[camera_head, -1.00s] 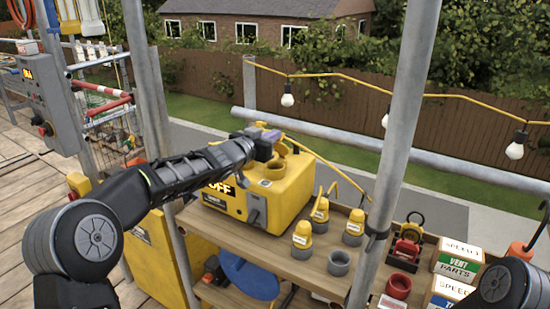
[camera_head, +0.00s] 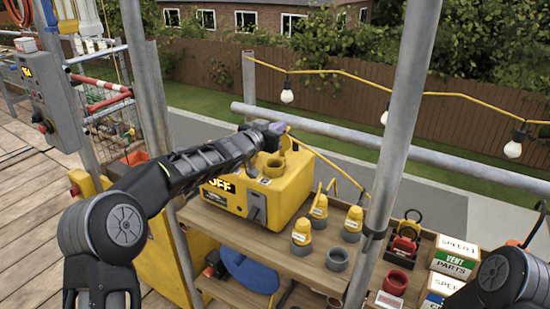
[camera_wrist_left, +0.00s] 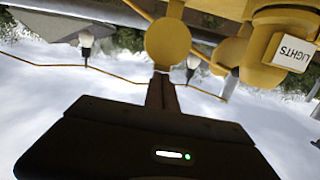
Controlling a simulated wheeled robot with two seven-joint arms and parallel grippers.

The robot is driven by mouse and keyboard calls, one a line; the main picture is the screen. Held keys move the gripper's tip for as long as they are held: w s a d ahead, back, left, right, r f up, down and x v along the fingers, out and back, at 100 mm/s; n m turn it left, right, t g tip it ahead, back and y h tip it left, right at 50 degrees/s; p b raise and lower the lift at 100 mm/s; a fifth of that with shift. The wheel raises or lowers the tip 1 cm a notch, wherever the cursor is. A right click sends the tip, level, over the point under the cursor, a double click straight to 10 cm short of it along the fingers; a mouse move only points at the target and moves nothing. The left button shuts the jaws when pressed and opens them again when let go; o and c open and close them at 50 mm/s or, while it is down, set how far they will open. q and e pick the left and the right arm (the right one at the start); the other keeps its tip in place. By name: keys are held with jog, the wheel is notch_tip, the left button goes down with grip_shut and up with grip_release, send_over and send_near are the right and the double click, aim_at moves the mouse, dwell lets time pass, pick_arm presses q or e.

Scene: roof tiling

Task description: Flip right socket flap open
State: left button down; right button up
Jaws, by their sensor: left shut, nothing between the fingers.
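The yellow power box (camera_head: 290,187), marked OFF, stands on the wooden bench. A round yellow socket (camera_head: 273,169) shows on its top. My left gripper (camera_head: 278,128) is shut and empty above the back of the box, and it partly hides what lies behind it. In the left wrist view its shut fingers (camera_wrist_left: 163,90) point at a round yellow disc (camera_wrist_left: 167,43), which looks like a socket flap. The tips appear at or very close to the disc's lower edge; I cannot tell whether they touch. My right gripper is out of view.
Yellow plugs (camera_head: 302,232) stand on the bench right of the box; a plug labelled LIGHTS (camera_wrist_left: 285,45) shows in the left wrist view. A metal pole (camera_head: 385,170) rises in front of the bench. A red cup (camera_head: 396,281) and parts boxes (camera_head: 455,258) are at right.

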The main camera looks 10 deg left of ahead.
pick_arm(q)
jog(key=shift+g+y, duration=0.4)
jog(key=shift+g, duration=0.2)
jog(key=f, duration=0.5)
jog(key=s+f, duration=0.1)
jog(key=f, duration=0.1)
jog(key=shift+a+f, duration=0.2)
jog(key=shift+b+v, duration=0.5)
jog(key=shift+v, duration=1.05)
jog(key=shift+r+v, duration=0.15)
jog(key=shift+v, duration=1.05)
jog(key=shift+r+v, duration=0.15)
jog(key=shift+v, duration=1.05)
jog(key=shift+r, duration=0.45)
